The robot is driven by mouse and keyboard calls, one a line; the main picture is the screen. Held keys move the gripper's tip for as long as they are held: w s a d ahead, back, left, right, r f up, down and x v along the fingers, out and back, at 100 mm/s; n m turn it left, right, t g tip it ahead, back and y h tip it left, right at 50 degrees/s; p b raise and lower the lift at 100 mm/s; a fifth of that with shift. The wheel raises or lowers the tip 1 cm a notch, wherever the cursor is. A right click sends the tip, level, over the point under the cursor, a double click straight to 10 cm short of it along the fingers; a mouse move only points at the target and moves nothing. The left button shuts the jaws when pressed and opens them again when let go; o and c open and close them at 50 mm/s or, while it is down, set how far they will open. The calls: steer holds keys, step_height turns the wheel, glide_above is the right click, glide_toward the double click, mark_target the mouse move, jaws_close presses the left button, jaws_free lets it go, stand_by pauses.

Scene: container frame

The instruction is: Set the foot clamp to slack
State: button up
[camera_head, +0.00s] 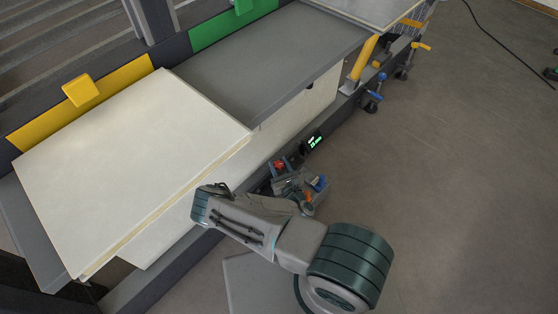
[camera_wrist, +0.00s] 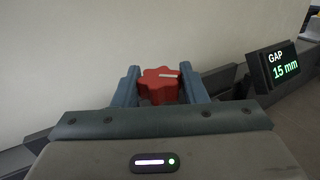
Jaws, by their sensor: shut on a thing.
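A red lobed knob (camera_wrist: 158,86) with a pale line on its top sits between the two fingers of my gripper (camera_wrist: 160,88) in the wrist view. The fingers are shut on it from both sides. The pale line points to the right. In the head view the red knob (camera_head: 279,165) shows just beyond my gripper (camera_head: 275,178), low beside the frame's edge. A small black display (camera_wrist: 277,67) to the right of the knob reads "GAP 15 mm". It also shows in the head view (camera_head: 313,141). No thing is clearly marked as the foot clamp.
A large pale panel (camera_head: 130,150) lies on the frame at left, with a grey surface (camera_head: 265,65) behind it. A yellow post (camera_head: 364,58) and a blue-handled fitting (camera_head: 374,97) stand further along the edge. The floor (camera_head: 460,190) at right is mostly clear.

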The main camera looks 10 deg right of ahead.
steer(key=n+y, duration=0.2)
steer(key=y, duration=0.1)
steer(key=shift+f+g+b, duration=0.15)
steer(key=shift+g+b, duration=0.25)
steer(key=shift+n+g+y+b, duration=0.55)
steer(key=shift+n+y, duration=0.35)
steer(key=shift+y, duration=0.7)
steer(key=o, duration=1)
steer(key=shift+c, duration=0.2)
steer(key=shift+a+r, duration=0.1)
steer(key=shift+r, duration=0.15)
